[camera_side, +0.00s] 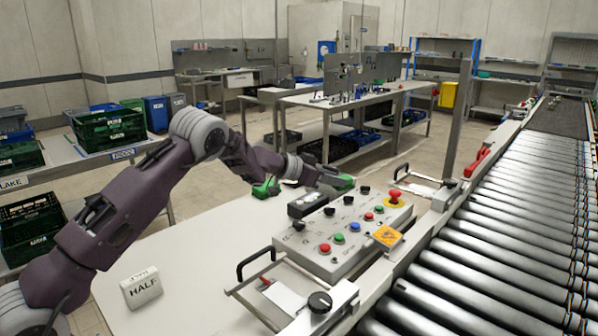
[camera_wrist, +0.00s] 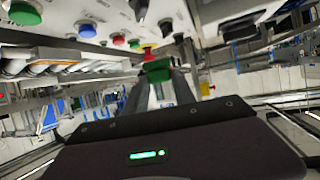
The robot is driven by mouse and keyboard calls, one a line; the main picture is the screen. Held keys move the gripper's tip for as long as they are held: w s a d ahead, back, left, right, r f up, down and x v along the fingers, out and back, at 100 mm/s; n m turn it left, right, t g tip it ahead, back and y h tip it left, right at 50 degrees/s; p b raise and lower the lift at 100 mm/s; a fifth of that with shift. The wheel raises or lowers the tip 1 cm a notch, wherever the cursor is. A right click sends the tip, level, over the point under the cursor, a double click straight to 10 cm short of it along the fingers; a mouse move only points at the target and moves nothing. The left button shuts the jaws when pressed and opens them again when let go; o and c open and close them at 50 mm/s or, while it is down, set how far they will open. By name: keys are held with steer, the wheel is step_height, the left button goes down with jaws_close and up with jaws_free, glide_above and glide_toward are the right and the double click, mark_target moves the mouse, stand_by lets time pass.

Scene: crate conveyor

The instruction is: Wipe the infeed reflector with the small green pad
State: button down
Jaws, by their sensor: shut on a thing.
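My gripper (camera_side: 326,178) is raised just behind the far edge of the control panel, at the end of my outstretched arm. It is shut on the small green pad (camera_side: 343,182). In the wrist view the green pad (camera_wrist: 157,71) sits across the tips of my gripper (camera_wrist: 158,76), with grey fingers behind it. The pad appears held clear of the panel's buttons. Another green item (camera_side: 265,188) lies on the white table, left of the gripper. I cannot pick out the infeed reflector with certainty in either view.
The control panel (camera_side: 345,232) carries coloured buttons, dark knobs and a red emergency stop (camera_side: 395,197). A black box (camera_side: 307,204) stands at its back edge. The roller conveyor (camera_side: 500,235) runs along the right.

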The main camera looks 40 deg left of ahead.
mark_target(387, 237)
steer(key=s+d+r+m+g+h, duration=0.1)
steer(key=s+d+r+m+h, duration=0.3)
steer(key=d, duration=0.6)
steer(key=s+d+f+g+h, duration=0.1)
steer(key=s+d, duration=0.4)
steer(key=d, duration=0.5)
steer(key=f, duration=0.8)
steer(key=shift+w+a+f, duration=0.1)
steer(key=shift+w+a, duration=0.05)
steer(key=shift+w, duration=3.05)
steer(key=shift+s, duration=3.1)
step_height(387, 237, up, 8)
steer(key=shift+r, duration=0.2)
steer(key=shift+s+a, duration=0.1)
